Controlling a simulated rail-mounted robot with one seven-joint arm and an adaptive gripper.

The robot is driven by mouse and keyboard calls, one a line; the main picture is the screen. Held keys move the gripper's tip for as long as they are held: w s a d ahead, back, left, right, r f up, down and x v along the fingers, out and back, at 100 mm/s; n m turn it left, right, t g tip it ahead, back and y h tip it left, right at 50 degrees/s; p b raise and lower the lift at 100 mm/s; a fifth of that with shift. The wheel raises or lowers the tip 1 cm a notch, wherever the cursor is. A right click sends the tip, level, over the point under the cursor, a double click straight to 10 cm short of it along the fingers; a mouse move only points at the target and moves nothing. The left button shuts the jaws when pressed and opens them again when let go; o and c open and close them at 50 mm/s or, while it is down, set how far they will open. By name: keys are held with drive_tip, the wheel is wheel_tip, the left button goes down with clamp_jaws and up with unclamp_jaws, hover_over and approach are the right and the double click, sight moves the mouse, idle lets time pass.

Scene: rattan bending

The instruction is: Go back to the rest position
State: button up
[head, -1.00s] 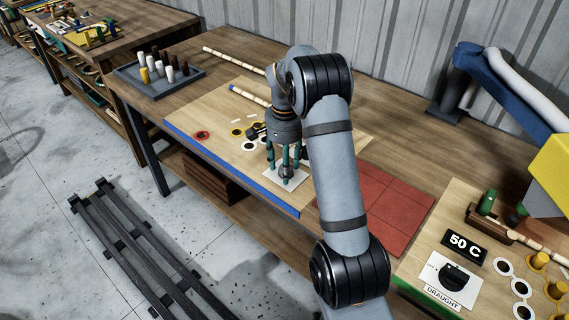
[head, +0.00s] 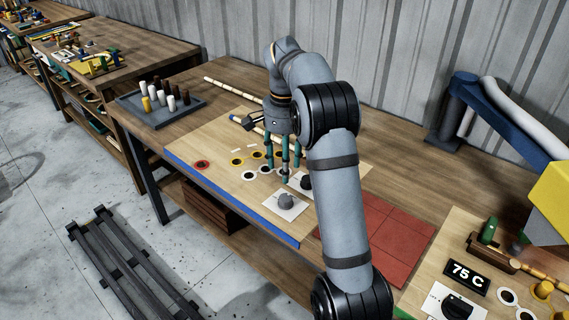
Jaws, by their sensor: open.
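My gripper (head: 276,172) hangs above the light wooden board on the bench, its teal-green fingers pointing down, spread and empty. It appears raised clear of the grey knob (head: 286,201), which sits on a white card near the board's blue front edge. A second dark knob (head: 305,181) on a white card lies just right of the fingers, partly hidden by my arm. Part of the board behind the gripper and arm is hidden.
A grey tray (head: 160,119) with several pegs stands at the back left. Red tiles (head: 385,235) lie right of my arm. A black sign (head: 467,273) reads 75 C, beside a dark dial (head: 457,306). A blue-and-yellow machine (head: 505,120) stands at right.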

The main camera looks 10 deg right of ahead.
sight(285, 198)
drive_tip(key=shift+f, duration=0.1)
wheel_tip(285, 198, down, 12)
drive_tip(key=shift+d+r, duration=0.1)
drive_tip(key=shift+n, duration=0.3)
idle(0.4)
